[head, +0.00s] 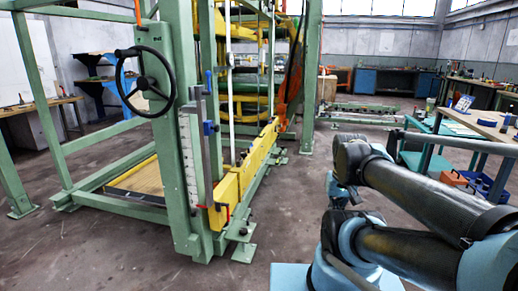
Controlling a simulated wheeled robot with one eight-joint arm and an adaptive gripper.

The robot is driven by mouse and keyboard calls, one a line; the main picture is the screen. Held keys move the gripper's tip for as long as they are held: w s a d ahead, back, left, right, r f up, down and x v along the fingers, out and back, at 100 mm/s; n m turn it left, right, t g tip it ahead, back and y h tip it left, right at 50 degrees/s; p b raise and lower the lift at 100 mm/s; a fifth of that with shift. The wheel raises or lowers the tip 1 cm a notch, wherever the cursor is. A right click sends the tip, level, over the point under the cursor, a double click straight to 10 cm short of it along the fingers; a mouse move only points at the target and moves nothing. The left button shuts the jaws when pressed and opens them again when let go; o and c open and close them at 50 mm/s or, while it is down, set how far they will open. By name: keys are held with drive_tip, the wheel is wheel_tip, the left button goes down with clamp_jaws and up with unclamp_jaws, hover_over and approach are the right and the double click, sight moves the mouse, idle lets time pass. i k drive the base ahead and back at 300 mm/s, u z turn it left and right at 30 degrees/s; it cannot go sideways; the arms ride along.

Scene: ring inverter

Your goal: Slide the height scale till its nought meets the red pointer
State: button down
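A pale upright strip with dark marks (189,158), which looks like the height scale, runs down the face of the green front post. Its figures and nought are too small to read. A grey upright bar (203,145) with blue clamp-like parts stands just right of it. A small red piece (227,213) shows low on the yellow beam, near the strip's lower end; I cannot tell whether it is the red pointer. My arm's links fill the lower right, well apart from the post. My gripper cannot be made out in this view.
A black handwheel (146,80) juts from the post's upper left. A yellow beam (250,165) runs back from the post, and green feet (243,252) stick out at floor level. Concrete floor (290,215) is clear between frame and arm. A cluttered bench (480,122) stands right.

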sight(183, 118)
drive_tip(key=u, duration=0.05)
drive_tip(key=k, duration=0.5)
drive_tip(key=u, duration=0.7)
drive_tip(key=i, duration=0.4)
drive_tip(key=u, duration=0.25)
